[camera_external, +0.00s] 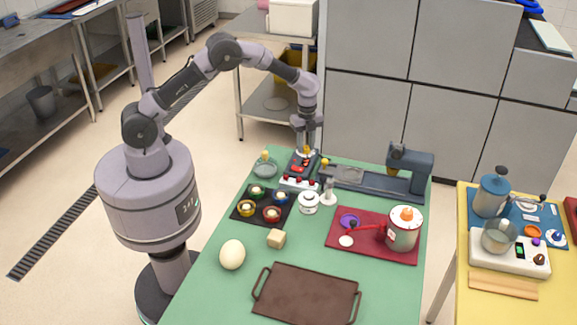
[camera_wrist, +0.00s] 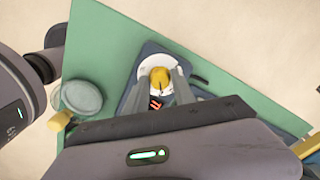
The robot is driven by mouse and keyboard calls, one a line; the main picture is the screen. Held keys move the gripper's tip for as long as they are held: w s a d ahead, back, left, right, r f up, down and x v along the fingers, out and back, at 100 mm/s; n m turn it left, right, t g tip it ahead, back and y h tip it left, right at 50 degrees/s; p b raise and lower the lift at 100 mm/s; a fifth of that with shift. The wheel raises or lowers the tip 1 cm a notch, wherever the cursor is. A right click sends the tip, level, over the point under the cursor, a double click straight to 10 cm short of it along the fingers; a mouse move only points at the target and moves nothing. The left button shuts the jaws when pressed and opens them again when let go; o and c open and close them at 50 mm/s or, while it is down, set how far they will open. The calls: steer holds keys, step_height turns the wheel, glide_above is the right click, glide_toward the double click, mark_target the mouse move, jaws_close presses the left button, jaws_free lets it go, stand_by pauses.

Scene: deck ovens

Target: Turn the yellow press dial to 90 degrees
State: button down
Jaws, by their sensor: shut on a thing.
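The yellow press dial (camera_wrist: 160,76) sits on a white round plate (camera_wrist: 147,66) on a dark blue panel (camera_wrist: 137,92) in the wrist view. A dark pointer line shows on the dial; its exact angle is hard to read. A red lit display (camera_wrist: 156,103) is just below it. My gripper (camera_wrist: 161,84) points down with its two grey fingers on either side of the dial, shut on it. In the external view my gripper (camera_external: 307,149) is at the table's far edge, over the panel (camera_external: 300,164), and mostly hides the dial.
A dark blue press (camera_external: 408,178) stands right of the panel on the green table (camera_external: 205,275).

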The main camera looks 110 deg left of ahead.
mark_target(306, 147)
steer(key=c, duration=1.1)
jaws_free()
steer(key=shift+o, duration=0.2)
step_height(306, 147, up, 17)
steer(key=p, duration=0.6)
steer(key=shift+r, duration=0.2)
steer(key=s+d+r+n+t+y+b, duration=0.1)
steer(key=s+d+r, duration=0.2)
steer(key=d+r, duration=0.5)
steer(key=s+d+r+n+t+y+b, duration=0.15)
steer(key=s+d+r, duration=0.25)
steer(key=d, duration=0.8)
steer(key=s+d+f+n+t+b, duration=0.1)
steer(key=s+d+f+n+t, duration=0.2)
steer(key=s+d, duration=0.7)
steer(key=s, duration=0.4)
steer(key=shift+s+d+f+b, duration=0.2)
steer(key=shift+s+d+b, duration=0.1)
steer(key=shift+d+b, duration=0.05)
